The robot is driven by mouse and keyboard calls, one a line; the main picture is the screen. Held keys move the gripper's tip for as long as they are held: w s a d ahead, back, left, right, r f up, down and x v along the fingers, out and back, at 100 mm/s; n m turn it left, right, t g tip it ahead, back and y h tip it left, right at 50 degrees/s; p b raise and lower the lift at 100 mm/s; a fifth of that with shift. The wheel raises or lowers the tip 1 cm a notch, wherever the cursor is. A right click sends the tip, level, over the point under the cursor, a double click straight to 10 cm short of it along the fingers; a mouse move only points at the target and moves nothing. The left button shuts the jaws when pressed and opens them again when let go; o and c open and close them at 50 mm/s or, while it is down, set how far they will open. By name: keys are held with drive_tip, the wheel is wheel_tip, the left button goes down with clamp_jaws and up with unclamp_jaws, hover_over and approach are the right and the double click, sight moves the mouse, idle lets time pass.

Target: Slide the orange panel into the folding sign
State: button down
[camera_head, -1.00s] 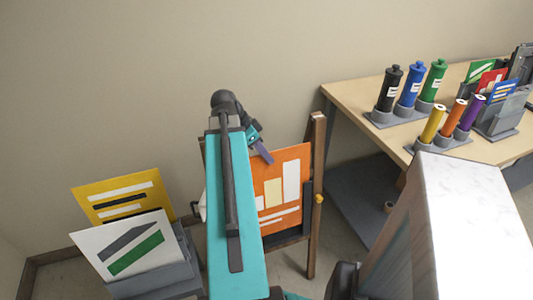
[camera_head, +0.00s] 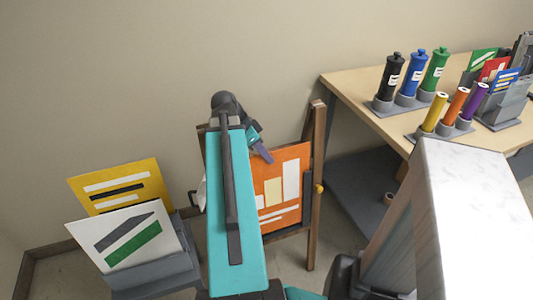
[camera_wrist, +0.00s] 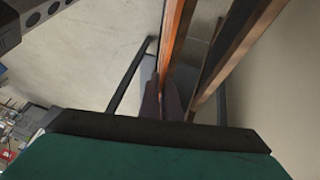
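The orange panel (camera_head: 296,160), with pale blocks and stripes, stands nearly upright at the front face of the folding sign. My gripper (camera_head: 264,156) is shut on the panel's upper edge. In the wrist view the fingers (camera_wrist: 162,103) pinch the edge-on panel (camera_wrist: 178,30), with sign wood (camera_wrist: 235,50) beside it across a gap. My arm hides the panel's left part. I cannot tell whether its lower edge sits in the sign's channel.
A grey rack at lower left (camera_head: 155,272) holds a yellow panel (camera_head: 120,187) and a white panel (camera_head: 128,234). A wooden workbench (camera_head: 350,82) at right carries bottles, coloured rolls and small cards. The wall is close behind the sign.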

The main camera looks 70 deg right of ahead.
drive_tip(key=shift+s+a+f+b, duration=0.15)
drive_tip(key=shift+f+b, duration=0.4)
drive_tip(key=shift+f, duration=0.65)
drive_tip(key=c, duration=1.9)
unclamp_jaws()
drive_tip(key=shift+r, duration=0.1)
drive_tip(key=v, duration=1.3)
drive_tip(key=shift+w+r, duration=0.2)
drive_tip(key=shift+r, duration=0.1)
drive_tip(key=shift+s+a, duration=0.1)
